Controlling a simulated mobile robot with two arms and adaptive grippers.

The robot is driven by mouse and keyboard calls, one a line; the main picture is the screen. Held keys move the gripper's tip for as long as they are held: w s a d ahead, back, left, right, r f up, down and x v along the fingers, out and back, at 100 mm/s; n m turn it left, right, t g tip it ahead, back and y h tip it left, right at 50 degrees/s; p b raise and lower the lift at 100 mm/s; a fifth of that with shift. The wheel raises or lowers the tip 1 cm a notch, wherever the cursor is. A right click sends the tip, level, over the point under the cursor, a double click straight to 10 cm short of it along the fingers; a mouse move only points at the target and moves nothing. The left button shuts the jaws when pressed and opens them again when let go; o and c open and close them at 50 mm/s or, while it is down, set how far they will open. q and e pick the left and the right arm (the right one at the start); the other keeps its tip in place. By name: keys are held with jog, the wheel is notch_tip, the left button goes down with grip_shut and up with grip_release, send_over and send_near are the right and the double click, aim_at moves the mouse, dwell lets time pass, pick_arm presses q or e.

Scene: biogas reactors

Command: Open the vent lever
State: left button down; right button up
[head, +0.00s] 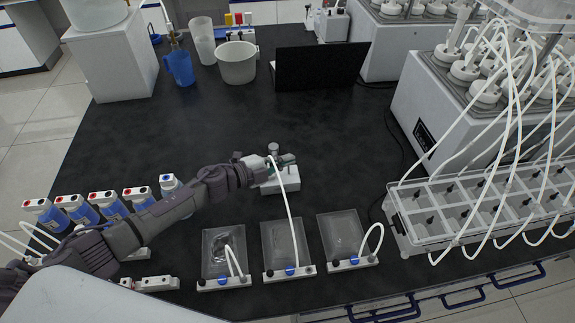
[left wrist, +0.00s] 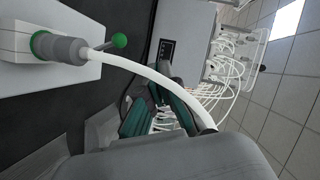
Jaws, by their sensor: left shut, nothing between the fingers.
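The vent valve is a small white block (head: 280,181) on the black bench in the middle of the head view. In the left wrist view its white body (left wrist: 70,72) is at the upper left. There it has a green ring, a grey connector (left wrist: 62,48) with a white hose, and a thin lever with a green ball end (left wrist: 119,40). My left gripper (head: 288,159) is over the block in the head view, with teal fingers. In the left wrist view the fingers (left wrist: 158,108) are together and empty, below and right of the green ball.
Three clear flat bags (head: 286,246) with blue-capped ends lie in front of the block. Several blue-labelled bottles (head: 111,205) stand at the left. A reactor bath (head: 440,110) and a rack (head: 400,222) with many hoses fill the right. Behind the block, the bench is clear up to a laptop (head: 318,68).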

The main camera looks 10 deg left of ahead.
pick_arm(q)
jog(key=s+a+r+b, duration=0.2)
jog(key=s+a+r, duration=0.3)
jog(key=a, duration=0.2)
jog(key=shift+s+b, duration=0.3)
jog(key=shift+b, duration=0.1)
pick_arm(e)
jog(key=shift+s+d+f, duration=0.15)
jog(key=shift+f, duration=0.25)
jog(key=shift+s+d+f, duration=0.15)
jog(key=shift+f, duration=0.25)
jog(key=shift+d, duration=0.1)
